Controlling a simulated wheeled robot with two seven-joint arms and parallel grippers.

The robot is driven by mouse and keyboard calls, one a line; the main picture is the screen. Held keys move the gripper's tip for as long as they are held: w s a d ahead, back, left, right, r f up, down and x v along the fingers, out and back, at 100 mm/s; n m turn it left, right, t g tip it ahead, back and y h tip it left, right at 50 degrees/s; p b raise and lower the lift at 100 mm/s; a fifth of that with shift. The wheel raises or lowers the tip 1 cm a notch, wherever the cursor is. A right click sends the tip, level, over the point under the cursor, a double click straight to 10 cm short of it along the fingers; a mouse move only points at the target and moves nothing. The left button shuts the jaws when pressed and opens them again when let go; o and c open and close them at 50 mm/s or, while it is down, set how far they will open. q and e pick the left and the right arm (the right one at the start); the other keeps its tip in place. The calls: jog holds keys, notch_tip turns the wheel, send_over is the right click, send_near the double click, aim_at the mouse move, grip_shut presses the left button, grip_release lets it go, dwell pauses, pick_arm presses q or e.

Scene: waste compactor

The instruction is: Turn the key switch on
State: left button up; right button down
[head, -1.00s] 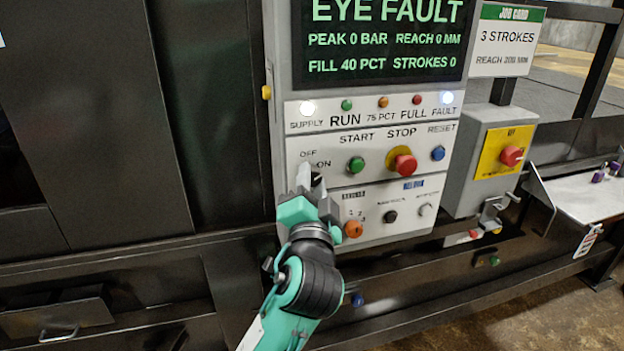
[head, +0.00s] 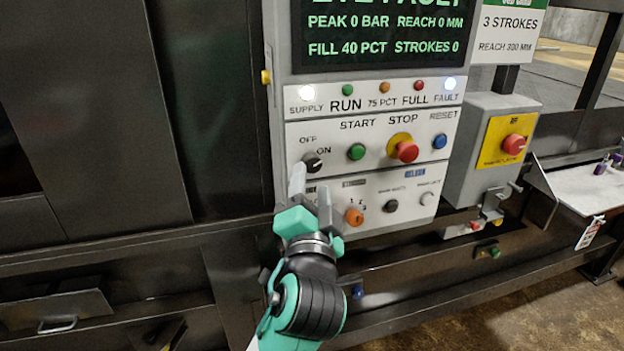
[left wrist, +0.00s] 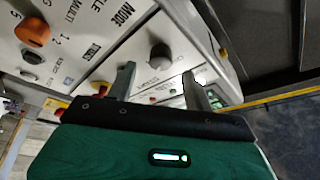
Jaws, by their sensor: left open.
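The key switch (head: 312,161) is a round black knob beside the OFF and ON labels, at the left of the panel's button row. Its turned position is too small to read surely. My left gripper (head: 310,187) is open just below the knob, with its fingers pointing up at the panel and nothing between them. In the left wrist view, the black knob (left wrist: 160,55) shows beyond and between the two fingertips (left wrist: 158,75), apart from them. My right gripper is out of view.
Right of the key switch are a green start button (head: 356,152), a red stop button (head: 405,151) and a blue reset button (head: 439,142). An orange selector (head: 354,216) sits close right of my left gripper. A red emergency button (head: 514,144) is farther right. Supply and fault lamps are lit.

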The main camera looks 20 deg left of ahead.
pick_arm(q)
jog(key=p+v, duration=0.1)
jog(key=v, duration=0.8)
jog(key=shift+s, duration=0.2)
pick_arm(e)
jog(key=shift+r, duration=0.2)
